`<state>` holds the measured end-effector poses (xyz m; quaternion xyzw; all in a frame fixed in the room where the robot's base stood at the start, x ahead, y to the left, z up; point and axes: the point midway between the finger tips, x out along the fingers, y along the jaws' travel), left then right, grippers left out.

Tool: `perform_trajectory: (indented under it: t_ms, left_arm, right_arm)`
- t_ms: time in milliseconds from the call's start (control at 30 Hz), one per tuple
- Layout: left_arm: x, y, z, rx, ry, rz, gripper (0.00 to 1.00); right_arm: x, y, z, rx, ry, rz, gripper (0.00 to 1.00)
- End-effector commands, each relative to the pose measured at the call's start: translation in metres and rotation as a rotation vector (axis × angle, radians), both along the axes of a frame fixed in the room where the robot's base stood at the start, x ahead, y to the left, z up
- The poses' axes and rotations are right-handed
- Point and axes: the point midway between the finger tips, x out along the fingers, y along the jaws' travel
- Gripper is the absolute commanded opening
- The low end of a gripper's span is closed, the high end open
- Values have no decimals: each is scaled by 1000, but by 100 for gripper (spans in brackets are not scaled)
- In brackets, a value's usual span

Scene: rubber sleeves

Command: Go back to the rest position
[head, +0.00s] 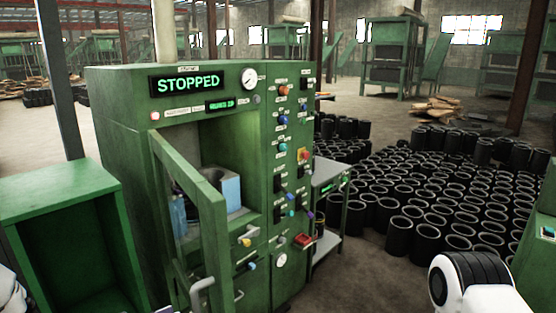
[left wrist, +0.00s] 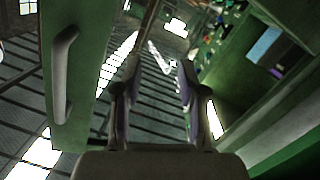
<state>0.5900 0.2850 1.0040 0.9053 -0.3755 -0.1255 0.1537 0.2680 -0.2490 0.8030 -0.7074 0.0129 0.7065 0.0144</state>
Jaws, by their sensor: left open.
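My left gripper (left wrist: 158,95) shows in the left wrist view with its two fingers apart and nothing between them. The green door (left wrist: 75,75) with its grey handle (left wrist: 64,75) is to its left in that view, and green machine panels are to its right. In the head view the green machine (head: 215,135) has its door (head: 190,220) standing open, and its display (head: 187,84) reads STOPPED.
A blue-white block (head: 230,189) is inside the machine's chamber. An open green box (head: 70,235) stands at the left. A small side table (head: 330,172) stands right of the machine. Many black rubber sleeves (head: 400,235) cover the floor at the right, leaving some bare floor in front of them.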

Motion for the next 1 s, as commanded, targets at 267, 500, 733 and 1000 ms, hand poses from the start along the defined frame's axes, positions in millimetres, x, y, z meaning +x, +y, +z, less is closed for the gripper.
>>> perform_trajectory:
  t_ms: [267, 500, 733, 1000]
  left_arm:
    - [-144, -55, -194, 390, 736, 265, 41]
    - [-300, -35, -235, 738, 1170, 348, 41]
    - [-324, -29, -233, 796, 1236, 368, 41]
    - [-323, -29, -233, 792, 1234, 370, 41]
  right_arm:
    - [0, 0, -22, 0, 0, -1, 0]
    - [0, 0, -29, 0, 0, -1, 0]
    - [0, 0, -29, 0, 0, -1, 0]
    - [0, 0, -29, 0, 0, -1, 0]
